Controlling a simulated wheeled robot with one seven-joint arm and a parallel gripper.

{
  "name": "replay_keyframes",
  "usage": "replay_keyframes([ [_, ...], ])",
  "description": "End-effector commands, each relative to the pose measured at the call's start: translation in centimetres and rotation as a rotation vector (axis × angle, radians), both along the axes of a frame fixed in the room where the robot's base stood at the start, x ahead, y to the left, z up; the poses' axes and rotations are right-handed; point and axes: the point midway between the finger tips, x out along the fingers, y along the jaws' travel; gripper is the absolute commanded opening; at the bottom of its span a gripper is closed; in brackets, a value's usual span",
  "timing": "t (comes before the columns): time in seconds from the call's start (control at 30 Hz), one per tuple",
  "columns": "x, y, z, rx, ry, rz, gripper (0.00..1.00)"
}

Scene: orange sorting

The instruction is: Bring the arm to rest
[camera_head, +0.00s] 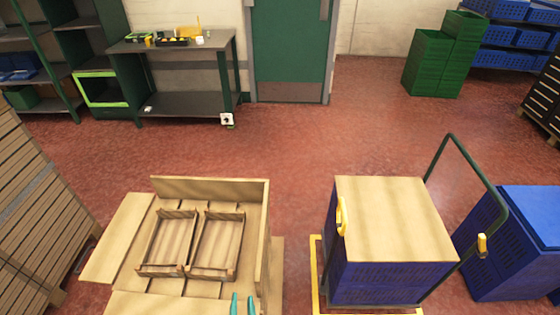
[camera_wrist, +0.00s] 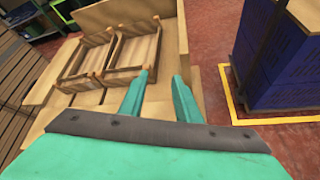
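My gripper (camera_head: 243,305) shows only by its two teal fingertips at the bottom edge of the head view, by the right side of an open cardboard box. In the wrist view my gripper (camera_wrist: 163,92) has its two fingers apart with nothing between them. The cardboard box (camera_head: 262,232) has its flaps spread out. Two wooden crates, a left one (camera_head: 151,238) and a right one (camera_head: 236,247), lie side by side in it and look empty. The fingers are to the right of the crates. The rest of my arm is hidden in the head view.
A blue crate stack (camera_head: 375,285) with a cardboard top (camera_head: 392,215) stands on a yellow-edged trolley at right. Another blue crate (camera_head: 520,245) is beside it. Slatted wood (camera_head: 35,200) stands at left. A workbench (camera_head: 185,103) is at the back. The red floor between is clear.

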Motion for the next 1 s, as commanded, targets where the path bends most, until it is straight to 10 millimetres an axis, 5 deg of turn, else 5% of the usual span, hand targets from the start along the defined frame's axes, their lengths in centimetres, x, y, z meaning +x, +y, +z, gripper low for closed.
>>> replay_keyframes([
  [0.27,-4.3,-4.0,-0.3,0.395,0.069,-0.182,0.3],
  [0.47,-9.6,-7.0,0.9,0.886,0.141,-0.413,0.3],
  [0.8,-18.0,-9.8,6.6,1.817,0.191,-0.826,0.3],
  [1.0,-21.2,-10.8,10.5,2.305,0.159,-0.979,0.3],
])
